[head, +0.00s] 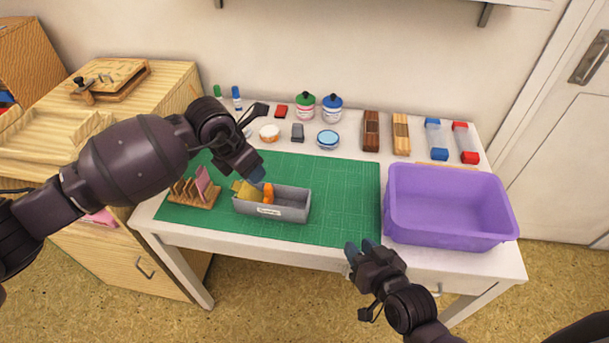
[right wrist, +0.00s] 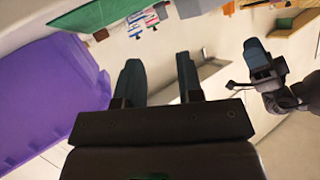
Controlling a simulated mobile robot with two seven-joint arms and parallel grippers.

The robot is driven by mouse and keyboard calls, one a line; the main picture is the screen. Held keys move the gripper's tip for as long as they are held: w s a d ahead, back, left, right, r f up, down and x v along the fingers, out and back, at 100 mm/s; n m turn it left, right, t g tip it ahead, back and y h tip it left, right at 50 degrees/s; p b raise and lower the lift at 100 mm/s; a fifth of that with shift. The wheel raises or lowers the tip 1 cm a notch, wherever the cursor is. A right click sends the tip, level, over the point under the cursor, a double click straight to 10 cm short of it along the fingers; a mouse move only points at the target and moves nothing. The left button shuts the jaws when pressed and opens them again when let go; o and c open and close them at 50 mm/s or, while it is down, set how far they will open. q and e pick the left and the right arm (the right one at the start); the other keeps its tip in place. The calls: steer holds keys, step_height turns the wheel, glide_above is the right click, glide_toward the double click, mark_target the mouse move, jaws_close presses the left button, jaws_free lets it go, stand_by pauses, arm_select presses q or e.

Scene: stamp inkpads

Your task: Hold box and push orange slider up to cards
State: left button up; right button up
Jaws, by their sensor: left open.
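A grey box (head: 290,213) with a white label on its front sits on the green mat. Inside it, yellow cards (head: 245,190) stand at the left end, and the orange slider (head: 268,193) is just right of them. My left gripper (head: 257,175) is open above the back left of the box, close to the cards; whether it touches anything I cannot tell. My right gripper (head: 360,248) is open and empty, right of the box near the table's front edge. Its two fingers (right wrist: 158,82) stand apart in the right wrist view.
A purple bin (head: 450,235) stands at the table's right. A wooden rack (head: 192,193) with a pink piece is left of the box. Ink jars (head: 332,108), an inkpad (head: 328,140) and stamps line the back. The green mat (head: 345,190) is bare right of the box.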

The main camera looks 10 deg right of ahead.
steer(key=w+a+g+y, duration=0.1)
steer(key=w+a+g, duration=0.2)
steer(key=a, duration=0.2)
steer(key=w+a+r+g+y, duration=0.1)
steer(key=w+a+g, duration=0.2)
steer(key=a, duration=0.3)
steer(key=w+a+g+y, duration=0.1)
steer(key=w+a+g, duration=0.2)
steer(key=a, duration=0.3)
steer(key=shift+w+a+r+g, duration=0.1)
steer(key=shift+w+r+g, duration=0.3)
steer(key=shift+g, duration=0.4)
steer(key=w+d+r+m+g+h, duration=0.1)
steer(key=w+d+m+g+h, duration=0.1)
steer(key=w+d+h, duration=0.15)
steer(key=m+g+h, duration=0.1)
steer(key=m+h, duration=0.1)
steer(key=h, duration=0.1)
glide_toward(308, 213)
steer(key=f, duration=0.7)
steer(key=shift+w+d+f, duration=0.1)
steer(key=shift+w+f, duration=0.2)
jaws_close()
